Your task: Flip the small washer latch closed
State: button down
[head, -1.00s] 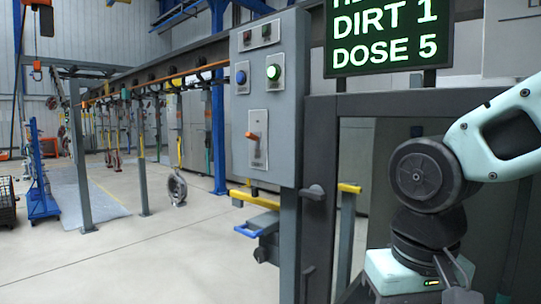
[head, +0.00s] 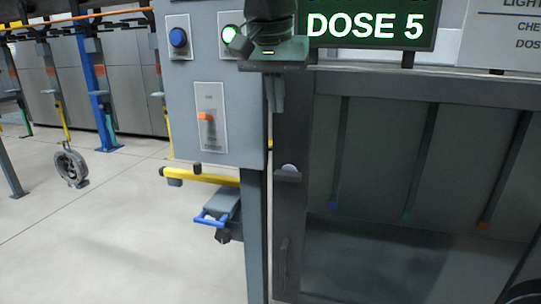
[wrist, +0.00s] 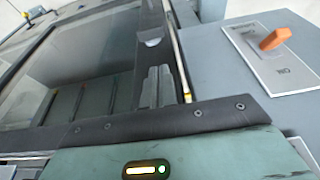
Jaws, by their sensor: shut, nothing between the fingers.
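The small washer latch (head: 288,174) is a short dark piece with a pale rounded top, on the left post of the grey washer cabinet, in the head view. It also shows as a pale rounded piece in the wrist view (wrist: 151,40). Whether it is open or closed is unclear. My gripper (head: 275,108) points down in front of the post, above the latch and apart from it. Its narrow fingers are together and empty, and they also show in the wrist view (wrist: 157,86), pointing toward the latch.
A yellow bar (head: 205,179) and blue handle (head: 211,220) stick out below. A dose sign (head: 370,25) is above the cabinet.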

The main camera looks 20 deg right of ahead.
aim_at(275, 172)
jog(key=shift+f, duration=0.1)
jog(key=p+x, duration=0.1)
jog(key=x, duration=0.3)
jog(key=p+x, duration=0.2)
jog(key=x, duration=0.3)
jog(key=p+x, duration=0.2)
jog(key=x, duration=0.2)
jog(key=shift+s+a+f, duration=0.2)
jog(key=shift+s+f, duration=0.15)
jog(key=shift+f, duration=0.15)
jog(key=shift+w+a+f+b, duration=0.35)
jog(key=shift+a+f+b, duration=0.1)
jog(key=shift+b, duration=0.95)
jog(key=shift+w+a+f+b, duration=0.1)
jog(key=shift+a+f+b, duration=0.1)
jog(key=shift+b, duration=0.4)
jog(key=shift+w+a+b, duration=0.1)
jog(key=shift+b, duration=0.2)
jog(key=b+v, duration=0.3)
jog(key=v, duration=1.4)
jog(key=shift+a+r, duration=0.15)
